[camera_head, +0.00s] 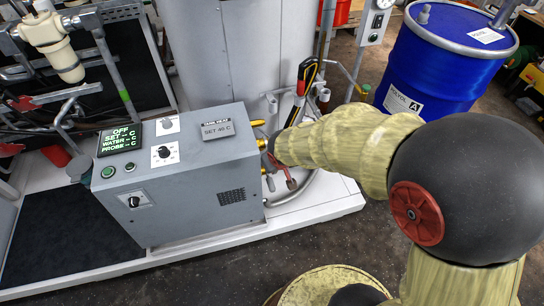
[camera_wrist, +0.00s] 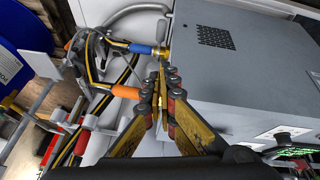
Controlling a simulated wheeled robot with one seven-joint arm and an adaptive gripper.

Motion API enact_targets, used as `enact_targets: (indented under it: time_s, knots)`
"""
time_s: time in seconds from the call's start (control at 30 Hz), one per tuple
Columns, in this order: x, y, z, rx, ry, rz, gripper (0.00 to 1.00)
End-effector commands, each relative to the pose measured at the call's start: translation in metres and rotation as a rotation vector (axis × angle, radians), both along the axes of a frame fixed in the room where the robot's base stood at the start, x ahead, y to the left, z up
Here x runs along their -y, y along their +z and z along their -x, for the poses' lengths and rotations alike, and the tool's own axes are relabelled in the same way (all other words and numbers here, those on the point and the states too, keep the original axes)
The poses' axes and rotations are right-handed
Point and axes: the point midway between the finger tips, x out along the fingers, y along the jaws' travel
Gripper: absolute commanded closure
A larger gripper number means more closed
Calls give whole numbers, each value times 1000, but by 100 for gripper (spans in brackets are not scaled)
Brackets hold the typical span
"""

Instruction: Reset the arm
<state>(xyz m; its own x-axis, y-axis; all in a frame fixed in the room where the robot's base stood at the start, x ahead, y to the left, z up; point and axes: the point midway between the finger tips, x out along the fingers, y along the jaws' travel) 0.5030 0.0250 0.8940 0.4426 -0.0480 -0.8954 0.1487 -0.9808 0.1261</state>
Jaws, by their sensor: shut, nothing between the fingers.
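My gripper (camera_wrist: 160,92) shows in the wrist view with its yellow-and-black fingers together at the tips and nothing between them. It is beside the grey control box (camera_wrist: 255,70), close to its pipe fittings. In the head view my arm reaches in from the right, and its far end is at the right side of the grey control box (camera_head: 180,185). The gripper's fingers are hidden there behind my arm.
A blue drum (camera_head: 420,75) stands at the back right; its edge also shows in the wrist view (camera_wrist: 12,65). Hoses with blue (camera_wrist: 142,49) and orange (camera_wrist: 125,91) sleeves run close to the fingers. Dark floor (camera_head: 310,235) lies open in front of the white platform (camera_head: 225,238).

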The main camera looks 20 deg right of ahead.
Motion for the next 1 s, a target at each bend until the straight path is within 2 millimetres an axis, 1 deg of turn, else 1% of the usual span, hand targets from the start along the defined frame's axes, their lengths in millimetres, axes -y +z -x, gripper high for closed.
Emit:
enact_targets:
  time_s: [0.13,0.47,0.53,0.57,0.67,0.73,0.77,0.87,0.97,1.0]
  knots:
    - [-1,3,11,0,-1,0,100]
    - [-1,3,14,0,4,2,100]
    - [2,1,18,-17,14,16,100]
    - [3,0,21,-30,15,22,100]
    - [8,-9,41,-95,13,41,100]
    - [13,-10,60,-152,7,54,100]
    - [15,-7,69,-172,2,56,100]
    - [19,16,95,-220,-16,55,100]
    - [22,44,118,-242,-37,40,100]
    - [23,56,128,-246,-46,32,100]
